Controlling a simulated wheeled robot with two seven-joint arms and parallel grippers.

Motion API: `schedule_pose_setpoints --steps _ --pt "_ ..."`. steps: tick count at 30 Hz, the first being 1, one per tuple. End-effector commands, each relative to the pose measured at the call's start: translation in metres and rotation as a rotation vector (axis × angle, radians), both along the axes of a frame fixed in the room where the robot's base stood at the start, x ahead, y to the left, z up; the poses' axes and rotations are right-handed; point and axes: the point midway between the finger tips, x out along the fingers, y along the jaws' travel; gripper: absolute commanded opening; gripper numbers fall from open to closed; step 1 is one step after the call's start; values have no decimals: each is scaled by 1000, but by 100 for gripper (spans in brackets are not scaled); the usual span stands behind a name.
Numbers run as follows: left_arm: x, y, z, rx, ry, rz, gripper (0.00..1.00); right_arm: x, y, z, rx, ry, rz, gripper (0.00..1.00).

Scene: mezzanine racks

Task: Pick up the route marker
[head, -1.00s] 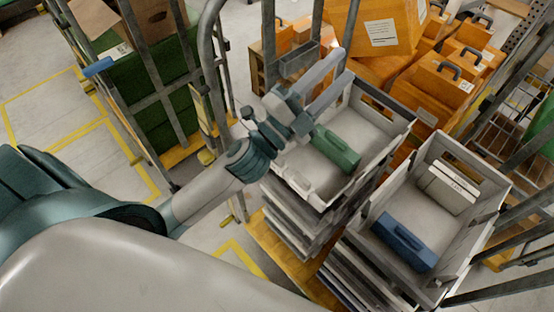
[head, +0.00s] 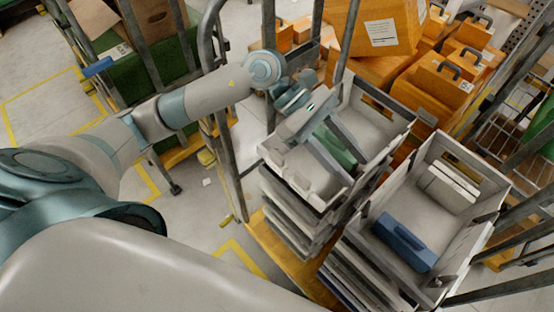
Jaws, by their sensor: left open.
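A green block-like object (head: 337,148) lies in the left grey crate (head: 384,151); it may be the route marker, but no label shows. My left gripper (head: 352,169) is over this crate, pointing down and right. It is open, its two fingers on either side of the green object in the picture and partly hiding it. I cannot tell whether they touch it. A blue object (head: 403,243) and white box-like items (head: 449,188) lie in the right grey crate (head: 483,225). My right gripper is not in view.
Both crates top stacks on a wooden-coloured base (head: 284,262) between metal cage posts (head: 232,150). Orange cases (head: 440,85) crowd behind the crates. A green bin (head: 155,60) with cardboard boxes stands at upper left. Floor with yellow lines is clear at far left.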

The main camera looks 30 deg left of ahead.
Motion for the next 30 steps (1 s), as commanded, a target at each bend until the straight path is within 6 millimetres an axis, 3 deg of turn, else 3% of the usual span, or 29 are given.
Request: schedule_pose_setpoints --steps 6,12,15,20,30 --pt "32 89 -42 431 -166 -100 41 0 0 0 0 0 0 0" --pt "56 169 -49 743 -227 -147 41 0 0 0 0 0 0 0" --pt "62 193 -47 832 -234 -157 41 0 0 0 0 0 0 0" --pt "65 208 -46 886 -235 -163 41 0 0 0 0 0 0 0" --pt "64 207 -47 884 -234 -164 41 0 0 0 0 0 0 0"
